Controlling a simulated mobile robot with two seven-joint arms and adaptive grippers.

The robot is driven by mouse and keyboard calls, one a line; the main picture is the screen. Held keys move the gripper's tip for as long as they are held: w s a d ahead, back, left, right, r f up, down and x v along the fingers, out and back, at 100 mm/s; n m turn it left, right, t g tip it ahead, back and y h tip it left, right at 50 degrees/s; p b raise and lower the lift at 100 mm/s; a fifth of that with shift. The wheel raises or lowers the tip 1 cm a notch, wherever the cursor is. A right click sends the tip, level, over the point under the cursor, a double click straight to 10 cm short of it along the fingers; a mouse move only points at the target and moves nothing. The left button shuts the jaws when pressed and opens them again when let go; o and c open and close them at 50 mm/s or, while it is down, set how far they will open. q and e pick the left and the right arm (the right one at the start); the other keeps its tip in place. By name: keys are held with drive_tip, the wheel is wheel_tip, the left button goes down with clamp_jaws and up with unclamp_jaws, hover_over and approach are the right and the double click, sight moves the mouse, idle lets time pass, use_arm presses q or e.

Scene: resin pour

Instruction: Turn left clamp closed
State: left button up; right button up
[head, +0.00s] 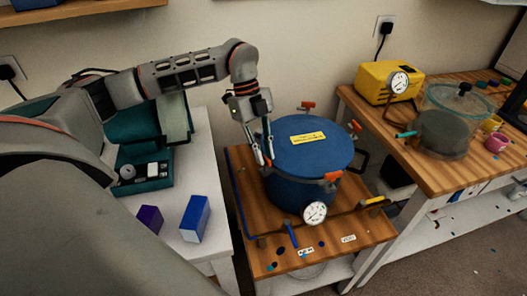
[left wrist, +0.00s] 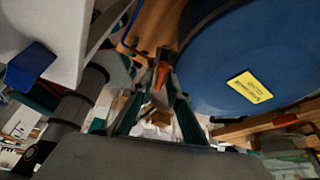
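A blue pot (head: 290,190) with a blue lid (head: 312,148) and a yellow label stands on the middle wooden table. Orange-handled clamps sit at its rim: a back one (head: 307,105), a right one (head: 356,126) and a front one (head: 332,176). My left gripper (head: 265,161) points down at the pot's left side. In the left wrist view my left gripper (left wrist: 158,85) has its fingers apart, with the orange handle of the left clamp (left wrist: 160,75) between or just beyond the tips. Contact is unclear. My right gripper is out of view.
A round gauge (head: 314,213) and a pipe run along the pot's front. A white table (head: 205,155) at left holds blue and purple blocks. The right bench (head: 420,165) carries a yellow pump (head: 388,82) and a clear chamber (head: 445,120). The wall is close behind.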

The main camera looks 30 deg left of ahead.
use_arm(q)
clamp_jaws()
